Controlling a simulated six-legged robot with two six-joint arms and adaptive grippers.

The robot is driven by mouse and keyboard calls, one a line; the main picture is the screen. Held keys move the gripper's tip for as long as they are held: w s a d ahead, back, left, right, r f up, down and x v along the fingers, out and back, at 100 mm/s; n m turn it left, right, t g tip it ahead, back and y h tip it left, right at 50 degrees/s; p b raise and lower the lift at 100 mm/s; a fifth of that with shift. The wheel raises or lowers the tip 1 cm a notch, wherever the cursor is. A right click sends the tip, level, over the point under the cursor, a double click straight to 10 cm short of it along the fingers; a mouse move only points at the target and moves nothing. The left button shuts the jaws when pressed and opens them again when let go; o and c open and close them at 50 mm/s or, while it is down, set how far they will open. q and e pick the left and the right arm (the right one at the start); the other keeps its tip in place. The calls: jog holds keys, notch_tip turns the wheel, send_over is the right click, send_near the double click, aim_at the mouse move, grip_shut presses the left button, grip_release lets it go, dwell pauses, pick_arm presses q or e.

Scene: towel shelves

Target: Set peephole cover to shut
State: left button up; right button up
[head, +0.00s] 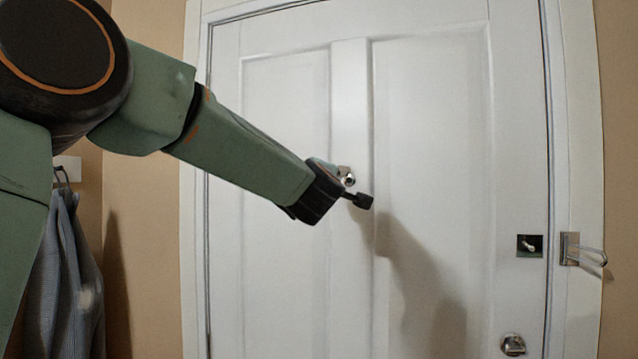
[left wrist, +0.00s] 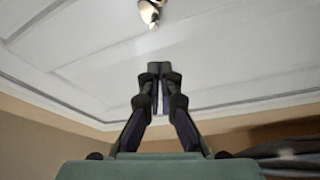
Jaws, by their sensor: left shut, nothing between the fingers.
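The peephole (head: 348,178) is a small shiny metal fitting on the middle post of the white door. My left arm partly borders it in the head view, and it also shows at the top of the left wrist view (left wrist: 149,13). It is too small to tell surely how its cover stands. My left gripper (head: 364,201) is shut and empty, just below and right of the peephole in the head view. In the left wrist view its fingertips (left wrist: 160,68) are together, apart from the peephole in the picture. My right gripper is not in view.
The white door (head: 430,130) is closed in its frame. A dark latch plate (head: 529,246), a round knob (head: 513,345) and a metal bracket (head: 571,248) are at the right. Blue-grey cloth (head: 68,280) hangs at the left.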

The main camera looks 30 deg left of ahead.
aim_at(341, 171)
pick_arm(q)
jog(key=o, duration=0.5)
jog(key=a, duration=0.1)
jog(key=a+r+p, duration=0.1)
jog(key=a+m, duration=0.1)
jog(key=shift+w+r+p, duration=0.2)
jog(key=shift+w+p, duration=0.05)
jog(key=shift+p, duration=0.1)
jog(key=shift+o, duration=1)
jog(key=m, duration=0.1)
jog(key=m+h, duration=0.1)
jog(key=m, duration=0.2)
jog(key=shift+w+a+r, duration=0.1)
jog(key=shift+w+r, duration=0.1)
jog(key=shift+r, duration=0.05)
jog(key=w+m+t+h+p, duration=0.1)
jog(key=w+m+h, duration=0.4)
jog(key=m, duration=1.4)
jog(key=w, duration=0.4)
jog(key=shift+w+a+f+m, duration=0.2)
jog(key=shift+f+m, duration=0.2)
